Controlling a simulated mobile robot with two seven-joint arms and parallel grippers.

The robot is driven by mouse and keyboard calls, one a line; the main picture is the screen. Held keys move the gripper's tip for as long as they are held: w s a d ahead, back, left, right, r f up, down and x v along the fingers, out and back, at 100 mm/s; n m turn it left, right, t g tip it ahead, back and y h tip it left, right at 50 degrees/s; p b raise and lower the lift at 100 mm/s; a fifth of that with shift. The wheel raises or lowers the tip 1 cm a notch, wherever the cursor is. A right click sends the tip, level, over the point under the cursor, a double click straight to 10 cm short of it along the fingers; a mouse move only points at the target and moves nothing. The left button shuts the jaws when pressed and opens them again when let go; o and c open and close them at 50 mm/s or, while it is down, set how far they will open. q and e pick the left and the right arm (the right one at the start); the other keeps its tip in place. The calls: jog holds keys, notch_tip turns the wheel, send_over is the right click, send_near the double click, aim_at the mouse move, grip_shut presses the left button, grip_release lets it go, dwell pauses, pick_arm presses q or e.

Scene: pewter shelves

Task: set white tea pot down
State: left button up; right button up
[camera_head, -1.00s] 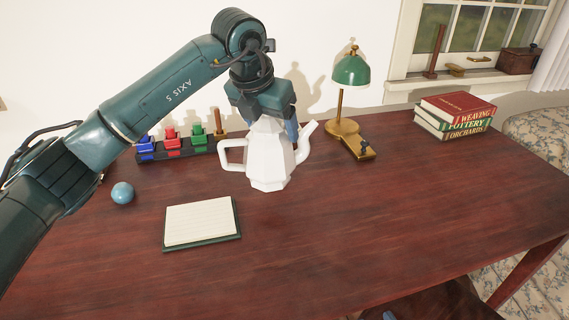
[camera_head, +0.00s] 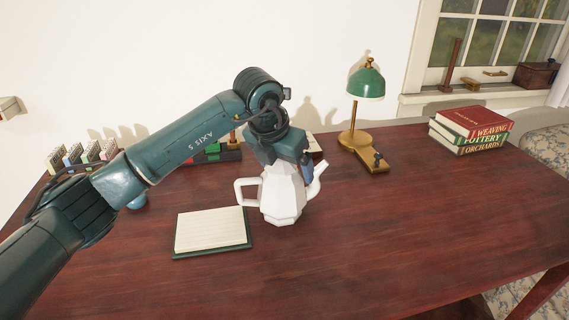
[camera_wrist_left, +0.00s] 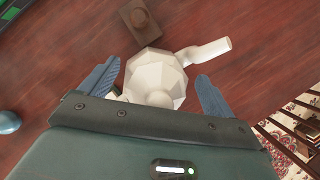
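The white faceted tea pot (camera_head: 281,198) stands upright on the dark red table (camera_head: 370,235), just right of the notepad. Its handle points left and its spout right. My left gripper (camera_head: 290,167) is above it, pointing down, with one blue finger showing beside the pot's right side. In the left wrist view the pot's top (camera_wrist_left: 155,77) lies between the two spread blue fingers of that gripper (camera_wrist_left: 158,68). Narrow gaps show on both sides, so it looks open around the pot. The spout shows at upper right. My right gripper is not in view.
A notepad (camera_head: 212,230) lies left of the pot. A green lamp (camera_head: 366,84) on a brass base and stacked books (camera_head: 470,131) stand behind. A blue ball (camera_wrist_left: 8,122) shows in the wrist view. The table's front right is clear.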

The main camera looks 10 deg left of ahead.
pick_arm(q)
jog(key=shift+o, duration=0.9)
